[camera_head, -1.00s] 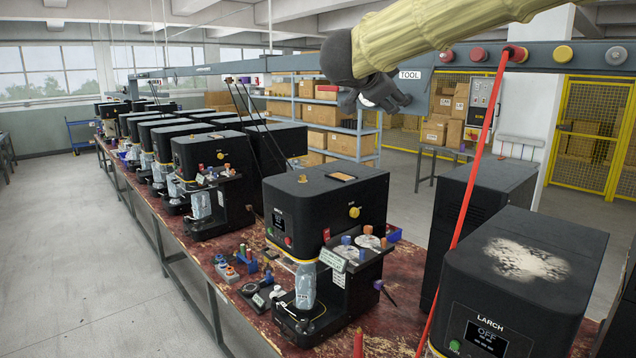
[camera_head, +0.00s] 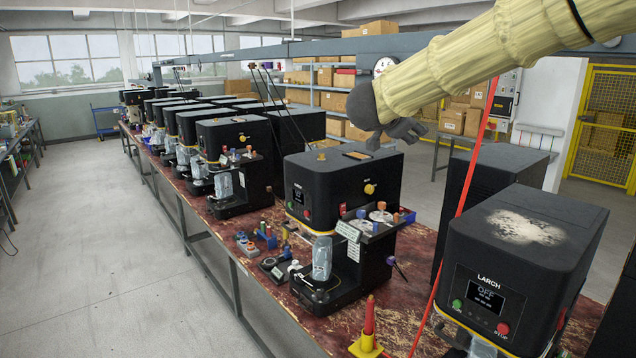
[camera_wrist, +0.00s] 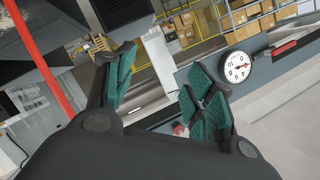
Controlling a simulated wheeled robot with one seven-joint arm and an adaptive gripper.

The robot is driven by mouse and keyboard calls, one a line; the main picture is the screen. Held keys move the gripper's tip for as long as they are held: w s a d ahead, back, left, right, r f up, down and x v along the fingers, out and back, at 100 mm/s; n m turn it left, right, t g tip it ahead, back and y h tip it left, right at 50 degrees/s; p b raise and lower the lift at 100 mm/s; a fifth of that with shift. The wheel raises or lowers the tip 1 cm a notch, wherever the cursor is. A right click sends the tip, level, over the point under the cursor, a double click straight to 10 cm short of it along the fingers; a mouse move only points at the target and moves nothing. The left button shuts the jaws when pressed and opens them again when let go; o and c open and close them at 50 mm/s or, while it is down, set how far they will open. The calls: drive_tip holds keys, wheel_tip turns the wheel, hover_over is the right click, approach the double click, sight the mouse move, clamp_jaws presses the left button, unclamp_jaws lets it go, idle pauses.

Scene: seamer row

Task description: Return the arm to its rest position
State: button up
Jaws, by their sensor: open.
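My arm, in a ribbed cream sleeve, reaches in from the upper right of the head view. My gripper (camera_head: 395,135) is dark and hangs in the air above and behind the nearer black seamer machine (camera_head: 325,190). In the wrist view my gripper (camera_wrist: 160,95) shows two fingers with green pads spread apart and nothing between them. My fingertips are partly hidden in the head view.
A red worn bench (camera_head: 330,325) carries a row of black machines. A machine marked LARCH (camera_head: 520,260) reads OFF at the right. A taut red strap (camera_head: 462,210) runs beside it. A grey overhead beam (camera_head: 300,50) passes behind my arm. Open floor (camera_head: 130,260) lies left.

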drive_tip(key=s+f+n+y+b, duration=0.1)
drive_tip(key=s+f+n+b, duration=0.15)
drive_tip(key=f, duration=1.35)
drive_tip(key=s+f+n+g+y+b, duration=0.1)
drive_tip(key=f+n+y, duration=0.15)
drive_tip(key=f, duration=1.25)
drive_tip(key=s+f+n+b, duration=0.1)
drive_tip(key=f+n+b, duration=0.15)
drive_tip(key=f, duration=1.35)
drive_tip(key=s+f+n+g+y+b, duration=0.1)
drive_tip(key=s+f+n+g, duration=0.1)
drive_tip(key=s+f, duration=0.8)
drive_tip(key=s+f+n+g+y+b, duration=0.2)
drive_tip(key=s+f, duration=0.3)
drive_tip(key=f, duration=0.9)
drive_tip(key=s+f+n+g+b, duration=0.1)
drive_tip(key=s+f, duration=0.5)
drive_tip(key=s, duration=0.6)
drive_tip(key=s+f+n+g+y+b, duration=0.1)
drive_tip(key=s+f+g, duration=0.3)
drive_tip(key=s, duration=0.9)
drive_tip(key=s+d+f+n+g+y+b, duration=0.1)
drive_tip(key=s+f+g+b, duration=0.1)
drive_tip(key=s+f, duration=0.7)
drive_tip(key=s, duration=0.3)
drive_tip(key=shift+s+f, duration=0.2)
drive_tip(key=shift+f, duration=0.15)
drive_tip(key=shift+d, duration=0.1)
drive_tip(key=shift+c, duration=0.3)
